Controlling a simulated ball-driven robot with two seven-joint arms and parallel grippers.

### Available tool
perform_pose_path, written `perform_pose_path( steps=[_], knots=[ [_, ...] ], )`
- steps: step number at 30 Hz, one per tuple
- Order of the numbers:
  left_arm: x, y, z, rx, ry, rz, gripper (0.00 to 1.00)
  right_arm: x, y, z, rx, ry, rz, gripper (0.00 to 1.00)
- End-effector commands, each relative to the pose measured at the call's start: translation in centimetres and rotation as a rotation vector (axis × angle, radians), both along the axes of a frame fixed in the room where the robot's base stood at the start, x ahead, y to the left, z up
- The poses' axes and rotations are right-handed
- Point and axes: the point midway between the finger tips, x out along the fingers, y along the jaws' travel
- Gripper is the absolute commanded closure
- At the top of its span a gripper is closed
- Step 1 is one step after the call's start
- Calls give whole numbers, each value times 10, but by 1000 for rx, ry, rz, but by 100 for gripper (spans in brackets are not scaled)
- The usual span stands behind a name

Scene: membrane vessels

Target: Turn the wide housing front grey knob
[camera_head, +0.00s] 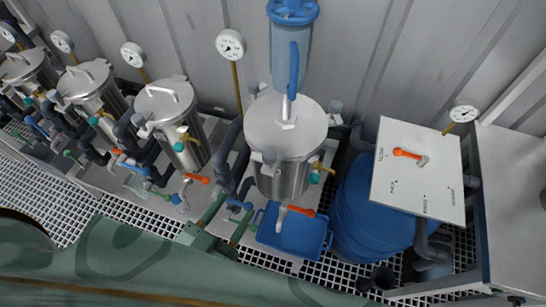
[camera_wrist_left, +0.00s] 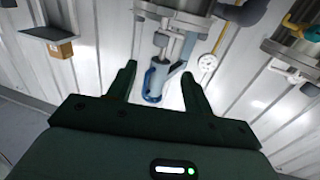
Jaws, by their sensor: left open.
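The wide housing (camera_head: 284,180) is a broad steel cylinder with a round lid, standing near the middle of the head view. Its front grey knob (camera_head: 270,155) sits at the lid's front edge; a grey knob also shows near the housing in the left wrist view (camera_wrist_left: 160,40). My left gripper (camera_head: 236,206) has dark green fingers, apart, with nothing between them. In the head view it is below and left of the housing, apart from the knob. In the left wrist view the open fingers (camera_wrist_left: 159,77) point towards the housing. My right gripper is not in view.
A blue vessel with a handle (camera_head: 284,55) stands behind the lid. Narrower steel housings (camera_head: 168,105) line the left. Orange-handled valves (camera_head: 197,179), pipes, a blue tray (camera_head: 290,233), blue drum (camera_head: 365,215) and white panel (camera_head: 417,170) crowd the front and right.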

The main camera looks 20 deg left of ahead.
Motion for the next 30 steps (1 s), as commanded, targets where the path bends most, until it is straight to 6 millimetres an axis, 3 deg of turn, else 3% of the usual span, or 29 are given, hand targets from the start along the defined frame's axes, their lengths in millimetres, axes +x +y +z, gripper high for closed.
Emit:
perform_pose_path(
  steps=[6, 18, 24, 30],
  knots=[
    [42, -10, 1, -1, -6, 1, 49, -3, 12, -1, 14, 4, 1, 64],
    [132, -31, -1, -1, 0, 0, 49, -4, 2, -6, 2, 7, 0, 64],
    [151, -35, -1, -1, 2, 0, 49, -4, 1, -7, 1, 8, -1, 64],
    [154, -36, -1, -1, 2, 0, 49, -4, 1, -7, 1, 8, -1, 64]
  ],
)
